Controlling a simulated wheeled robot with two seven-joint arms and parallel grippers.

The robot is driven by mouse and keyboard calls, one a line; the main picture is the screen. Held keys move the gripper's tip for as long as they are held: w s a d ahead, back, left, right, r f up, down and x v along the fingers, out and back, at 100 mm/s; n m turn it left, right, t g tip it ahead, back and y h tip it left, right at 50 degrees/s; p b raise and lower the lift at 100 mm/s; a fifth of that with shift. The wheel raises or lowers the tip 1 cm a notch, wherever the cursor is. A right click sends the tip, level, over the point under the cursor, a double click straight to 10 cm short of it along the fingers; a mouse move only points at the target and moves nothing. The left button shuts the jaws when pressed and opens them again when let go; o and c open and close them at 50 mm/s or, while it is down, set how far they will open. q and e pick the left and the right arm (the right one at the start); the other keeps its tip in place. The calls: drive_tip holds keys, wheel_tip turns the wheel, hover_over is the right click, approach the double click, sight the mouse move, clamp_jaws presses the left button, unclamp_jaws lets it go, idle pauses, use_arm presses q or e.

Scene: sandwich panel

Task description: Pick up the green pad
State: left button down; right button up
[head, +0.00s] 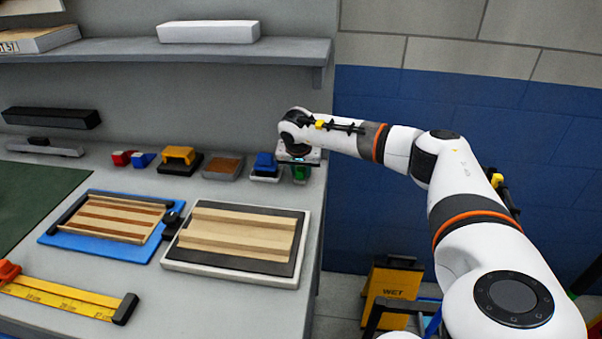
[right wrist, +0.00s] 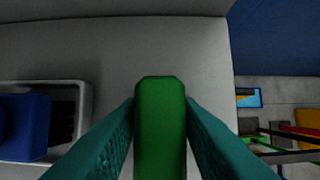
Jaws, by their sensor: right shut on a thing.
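The green pad (right wrist: 160,125) stands between the two fingers of my right gripper (right wrist: 160,130) in the right wrist view, with a finger against each side. In the head view the green pad (head: 300,173) shows as a small green patch under my right gripper (head: 299,164), near the back right corner of the bench. The right gripper is shut on the pad. I cannot tell whether the pad touches the bench. My left gripper is in neither view.
A blue block in a grey tray (head: 266,170) stands just left of the pad. A brown pad (head: 223,167) and a yellow block (head: 180,158) stand further left. A shelf (head: 200,52) runs above the back. Two boards with wooden strips lie in front. The bench's right edge is close.

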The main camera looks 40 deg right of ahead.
drive_tip(key=shift+r, duration=0.15)
drive_tip(key=shift+s+a+r, duration=0.1)
drive_tip(key=shift+a+r, duration=0.05)
drive_tip(key=shift+r, duration=0.05)
wheel_tip(320, 180, up, 6)
drive_tip(key=shift+r+b, duration=0.15)
drive_tip(key=shift+b, duration=0.35)
drive_tip(key=s+a+b, duration=0.1)
drive_tip(key=s+a, duration=0.3)
drive_tip(key=a, duration=0.1)
drive_tip(key=s+a+b, duration=0.1)
drive_tip(key=s+a, duration=0.3)
drive_tip(key=a, duration=0.1)
drive_tip(key=s+a, duration=0.4)
drive_tip(key=a, duration=0.1)
drive_tip(key=shift+s+a+b, duration=0.15)
drive_tip(key=shift+s+b, duration=0.05)
drive_tip(key=shift+b, duration=0.2)
drive_tip(key=o, duration=0.3)
drive_tip(key=shift+c, duration=1)
